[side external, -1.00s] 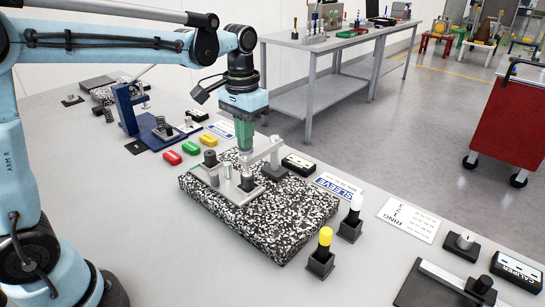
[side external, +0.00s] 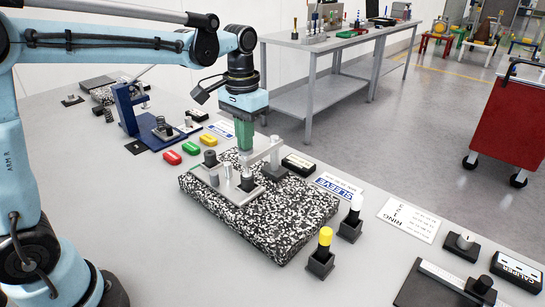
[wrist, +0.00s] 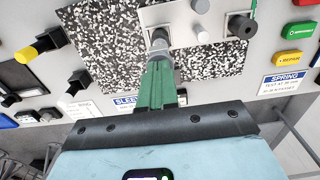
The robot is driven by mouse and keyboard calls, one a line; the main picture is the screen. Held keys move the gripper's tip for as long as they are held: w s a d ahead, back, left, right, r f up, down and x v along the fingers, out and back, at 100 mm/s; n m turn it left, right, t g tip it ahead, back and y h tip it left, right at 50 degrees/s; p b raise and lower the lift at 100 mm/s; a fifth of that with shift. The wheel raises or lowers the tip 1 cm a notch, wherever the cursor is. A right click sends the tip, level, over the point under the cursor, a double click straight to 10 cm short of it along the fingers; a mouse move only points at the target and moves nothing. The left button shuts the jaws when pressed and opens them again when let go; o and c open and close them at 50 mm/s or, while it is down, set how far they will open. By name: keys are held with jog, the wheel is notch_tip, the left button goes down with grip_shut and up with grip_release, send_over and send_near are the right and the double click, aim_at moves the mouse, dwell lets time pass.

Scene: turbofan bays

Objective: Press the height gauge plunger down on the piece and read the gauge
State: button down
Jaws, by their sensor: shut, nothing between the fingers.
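The height gauge (side external: 273,152) stands on the speckled granite block (side external: 290,215), with a grey post and a bar reaching left beneath my gripper. My gripper (side external: 244,150) points down with its green fingers together, empty, their tips at or just above the pale plunger top below them. I cannot tell whether they touch. In the wrist view the fingertips (wrist: 159,65) reach a grey cylindrical part (wrist: 161,42) of the gauge. A metal plate (side external: 228,191) on the block carries several dark and grey cylinders. The piece under the plunger is hidden or cannot be told apart.
A black box (side external: 298,164) with a pale face stands behind the block. Yellow-topped (side external: 325,237) and white-topped (side external: 355,207) plugs stand in black holders at the front right. A blue press (side external: 125,108) and coloured blocks are at the left.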

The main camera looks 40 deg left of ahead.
notch_tip(320, 180, up, 8)
jog(key=shift+r, duration=0.25)
dwell(0.8)
jog(key=s+f+t, duration=0.7)
jog(key=s+f, duration=0.4)
jog(key=shift+s, duration=0.3)
